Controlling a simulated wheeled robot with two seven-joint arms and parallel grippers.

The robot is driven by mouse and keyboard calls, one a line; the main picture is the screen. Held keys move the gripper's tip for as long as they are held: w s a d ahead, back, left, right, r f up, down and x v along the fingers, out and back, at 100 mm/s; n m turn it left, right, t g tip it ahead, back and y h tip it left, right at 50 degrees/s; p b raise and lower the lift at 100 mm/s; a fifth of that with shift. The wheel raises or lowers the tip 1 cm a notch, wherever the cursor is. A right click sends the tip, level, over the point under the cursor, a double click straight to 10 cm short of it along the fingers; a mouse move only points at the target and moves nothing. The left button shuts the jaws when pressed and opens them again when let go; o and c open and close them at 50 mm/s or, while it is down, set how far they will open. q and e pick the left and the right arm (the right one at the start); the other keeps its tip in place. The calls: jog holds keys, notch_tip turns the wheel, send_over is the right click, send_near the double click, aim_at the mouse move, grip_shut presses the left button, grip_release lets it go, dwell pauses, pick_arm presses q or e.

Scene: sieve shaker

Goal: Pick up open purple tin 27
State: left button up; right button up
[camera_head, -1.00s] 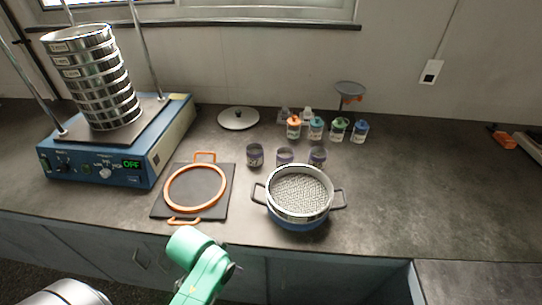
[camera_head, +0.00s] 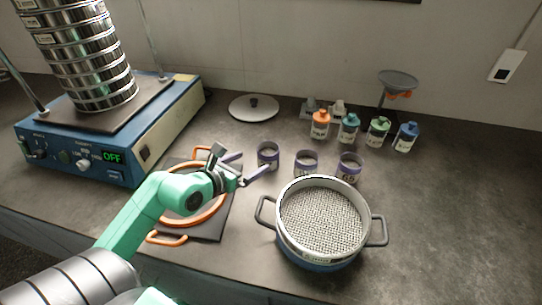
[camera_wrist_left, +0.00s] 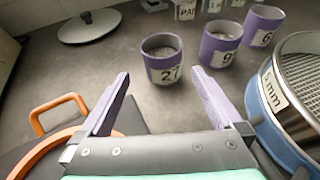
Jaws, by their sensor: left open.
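The open purple tin 27 (camera_wrist_left: 163,60) stands upright on the bench in the left wrist view, its label facing me and grey contents inside. In the head view it is the leftmost of three purple tins (camera_head: 268,156). My left gripper (camera_head: 256,164) is open and empty. Its two purple fingers (camera_wrist_left: 160,95) point toward tin 27, which stands just beyond the fingertips, between their lines. Two more purple tins, one marked 9 (camera_wrist_left: 220,45) and one marked 6 (camera_wrist_left: 263,27), stand to its right. My right gripper is not in view.
A mesh sieve pan (camera_head: 290,243) with handles stands right of the gripper. An orange ring on a dark mat (camera_head: 222,222) lies under my left arm. A round lid (camera_head: 253,107), several capped bottles (camera_head: 348,128) and the blue shaker (camera_head: 150,138) stand behind. The right bench is clear.

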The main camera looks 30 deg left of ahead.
aim_at(273, 152)
pick_arm(q)
jog(key=shift+w+d, duration=0.1)
jog(key=shift+w, duration=0.35)
jog(key=x, duration=0.4)
jog(key=shift+d+p, duration=0.15)
jog(key=shift+p, duration=0.25)
jog(key=x, duration=0.8)
jog(key=shift+w+f, duration=0.3)
jog(key=shift+f, duration=0.1)
jog(key=shift+s+r, duration=0.1)
jog(key=shift+s, duration=0.05)
jog(key=c, duration=1.3)
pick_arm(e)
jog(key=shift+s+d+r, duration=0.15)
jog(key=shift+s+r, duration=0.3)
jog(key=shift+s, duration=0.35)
